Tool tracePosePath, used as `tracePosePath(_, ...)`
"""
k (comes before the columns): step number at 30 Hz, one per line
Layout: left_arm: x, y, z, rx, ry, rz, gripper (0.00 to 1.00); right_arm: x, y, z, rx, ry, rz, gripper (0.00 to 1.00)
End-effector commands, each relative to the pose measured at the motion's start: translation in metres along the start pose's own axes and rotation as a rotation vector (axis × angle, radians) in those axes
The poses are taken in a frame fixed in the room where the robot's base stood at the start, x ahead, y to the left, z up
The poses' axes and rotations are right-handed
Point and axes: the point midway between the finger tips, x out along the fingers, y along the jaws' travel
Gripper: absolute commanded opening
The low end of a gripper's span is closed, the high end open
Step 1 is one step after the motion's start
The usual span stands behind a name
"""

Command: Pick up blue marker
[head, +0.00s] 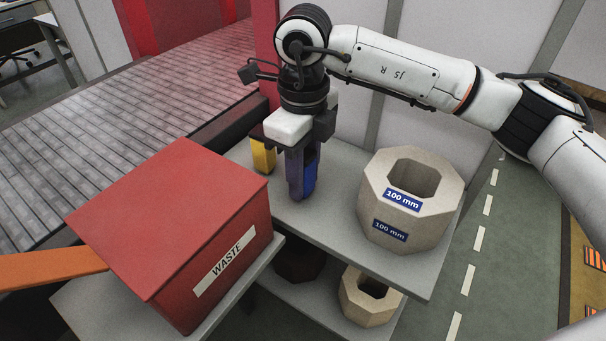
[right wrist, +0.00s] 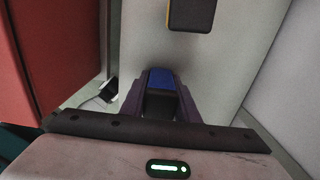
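The blue marker (head: 310,173) is a blocky upright piece on the grey shelf top, partly hidden behind my right gripper's fingers. My right gripper (head: 301,180) points down with one finger on each side of it. In the right wrist view, the marker's blue top (right wrist: 161,77) fills the space between the two purple-grey fingers, with no clear gap, so the gripper looks shut on it. Whether its foot touches the shelf is hard to see. My left gripper is not in view.
A yellow marker (head: 263,155) stands just left of my right gripper. A red WASTE box (head: 175,225) is at the left front. A pale octagonal ring block (head: 437,205) labelled 100 mm stands to the right on the shelf (head: 325,224). Another block (head: 353,303) is on the lower shelf.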

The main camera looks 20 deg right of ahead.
Motion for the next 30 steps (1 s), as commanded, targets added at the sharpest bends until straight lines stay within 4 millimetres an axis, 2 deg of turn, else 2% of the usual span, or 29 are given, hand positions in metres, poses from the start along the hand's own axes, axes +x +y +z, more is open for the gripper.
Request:
tracePosePath(8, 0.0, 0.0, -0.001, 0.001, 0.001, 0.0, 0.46, -0.004, 0.0, 0.001, 0.0, -0.002, 0.0, 0.06)
tracePosePath(11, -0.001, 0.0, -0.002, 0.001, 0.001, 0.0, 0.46, -0.015, 0.0, 0.001, 0.0, -0.005, -0.001, 0.06)
tracePosePath(21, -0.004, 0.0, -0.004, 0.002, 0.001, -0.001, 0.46, -0.082, 0.0, 0.001, 0.0, -0.004, -0.001, 0.06)
tracePosePath(25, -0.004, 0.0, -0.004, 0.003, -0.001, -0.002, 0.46, -0.096, 0.0, 0.001, 0.001, -0.003, -0.001, 0.06)
tracePosePath(30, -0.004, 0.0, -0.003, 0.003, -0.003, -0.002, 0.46, -0.101, 0.0, 0.0, 0.0, 0.0, 0.0, 0.06)
